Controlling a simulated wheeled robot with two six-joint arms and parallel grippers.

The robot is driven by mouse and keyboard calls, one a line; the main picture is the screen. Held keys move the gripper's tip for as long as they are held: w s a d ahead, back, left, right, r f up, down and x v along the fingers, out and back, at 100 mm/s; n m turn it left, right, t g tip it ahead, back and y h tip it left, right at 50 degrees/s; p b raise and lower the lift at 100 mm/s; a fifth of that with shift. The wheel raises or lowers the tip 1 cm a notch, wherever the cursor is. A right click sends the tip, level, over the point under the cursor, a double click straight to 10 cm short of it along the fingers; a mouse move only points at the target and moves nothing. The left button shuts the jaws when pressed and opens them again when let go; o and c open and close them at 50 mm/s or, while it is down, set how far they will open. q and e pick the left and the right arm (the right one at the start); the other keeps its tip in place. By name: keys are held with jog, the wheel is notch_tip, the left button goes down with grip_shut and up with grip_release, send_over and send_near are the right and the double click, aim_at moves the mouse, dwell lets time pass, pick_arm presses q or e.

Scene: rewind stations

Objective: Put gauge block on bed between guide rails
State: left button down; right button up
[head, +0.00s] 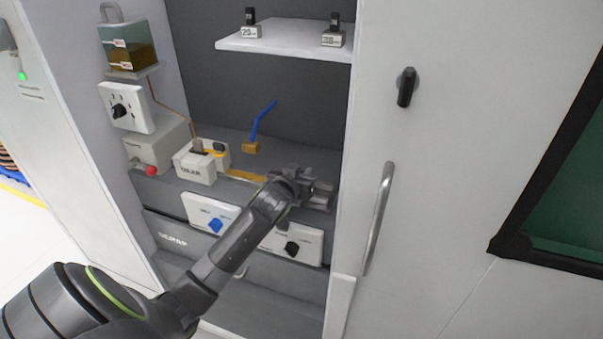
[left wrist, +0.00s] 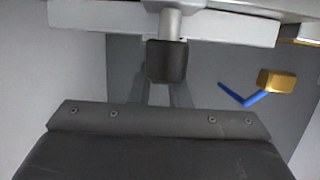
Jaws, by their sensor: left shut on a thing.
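My left gripper (head: 305,188) is shut on a black handle (left wrist: 166,60), seen in the left wrist view. A metal stem (left wrist: 171,25) joins this handle to a pale block, which is cut off at the top edge; it looks like a gauge block. In the head view my gripper and wrist hide it. Grey metal parts (head: 322,197), perhaps guide rails, show beside the gripper; I cannot tell whether the block touches the bed. A pale bar (left wrist: 90,22) crosses behind the stem. Two other handled blocks, left (head: 252,32) and right (head: 334,38), stand on the upper shelf.
A brass block (head: 250,147) with a blue arm stands left of and behind the gripper. White control panels with a blue knob (head: 215,225) and a black knob (head: 292,249) lie below. The cabinet's right wall and door handle (head: 378,215) are close on the right.

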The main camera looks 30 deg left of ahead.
pick_arm(q)
jog(key=shift+f, duration=0.1)
jog(key=c, duration=1.4)
grip_release()
jog(key=shift+o, duration=0.2)
jog(key=v, duration=1.2)
jog(key=shift+d, duration=0.1)
